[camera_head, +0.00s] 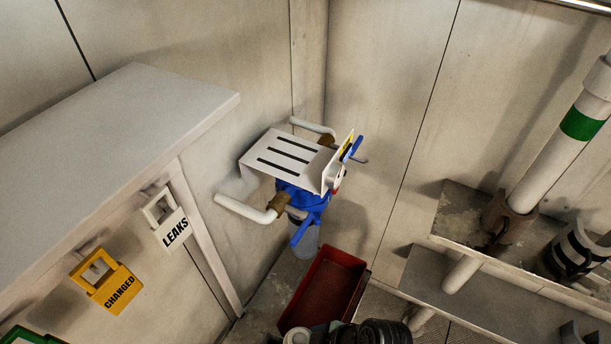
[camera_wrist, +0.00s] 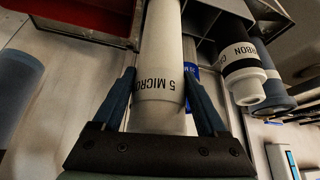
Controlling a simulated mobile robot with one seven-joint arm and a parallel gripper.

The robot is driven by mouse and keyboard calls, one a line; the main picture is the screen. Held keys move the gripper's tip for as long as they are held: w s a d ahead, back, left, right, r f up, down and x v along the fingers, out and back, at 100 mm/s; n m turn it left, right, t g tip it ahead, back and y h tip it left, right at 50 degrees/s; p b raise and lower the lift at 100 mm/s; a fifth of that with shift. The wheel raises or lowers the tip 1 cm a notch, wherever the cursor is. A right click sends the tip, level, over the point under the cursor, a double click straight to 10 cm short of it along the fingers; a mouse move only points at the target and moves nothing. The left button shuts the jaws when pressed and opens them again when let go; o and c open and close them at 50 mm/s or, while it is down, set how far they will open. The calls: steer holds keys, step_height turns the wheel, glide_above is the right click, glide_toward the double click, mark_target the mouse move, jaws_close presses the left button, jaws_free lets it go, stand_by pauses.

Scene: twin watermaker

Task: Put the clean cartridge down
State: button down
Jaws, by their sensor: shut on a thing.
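My gripper (camera_wrist: 160,85) is shut around a white cylindrical cartridge (camera_wrist: 160,50) in the wrist view. The cartridge bears black lettering that reads "5 MICRO" and lies between the two blue-grey fingers. Its far end runs out of the top of the picture. Beyond it is a grey divided holder (camera_wrist: 205,18); whether the cartridge touches it I cannot tell. My gripper and the held cartridge cannot be clearly made out in the head view.
A white cartridge with a black "CARBON" band (camera_wrist: 241,65) is at the wrist view's right, beside a darker one (camera_wrist: 272,90). The head view shows a red tray (camera_head: 325,285) below a blue filter housing (camera_head: 300,198), and tags on a cabinet (camera_head: 150,100) at left.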

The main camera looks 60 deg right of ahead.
step_height(320, 180, down, 9)
steer(key=shift+r, duration=0.15)
steer(key=shift+b, duration=0.3)
jaws_free()
steer(key=shift+r, duration=0.1)
steer(key=v, duration=1.1)
steer(key=shift+r, duration=0.35)
steer(key=shift+s+d, duration=0.2)
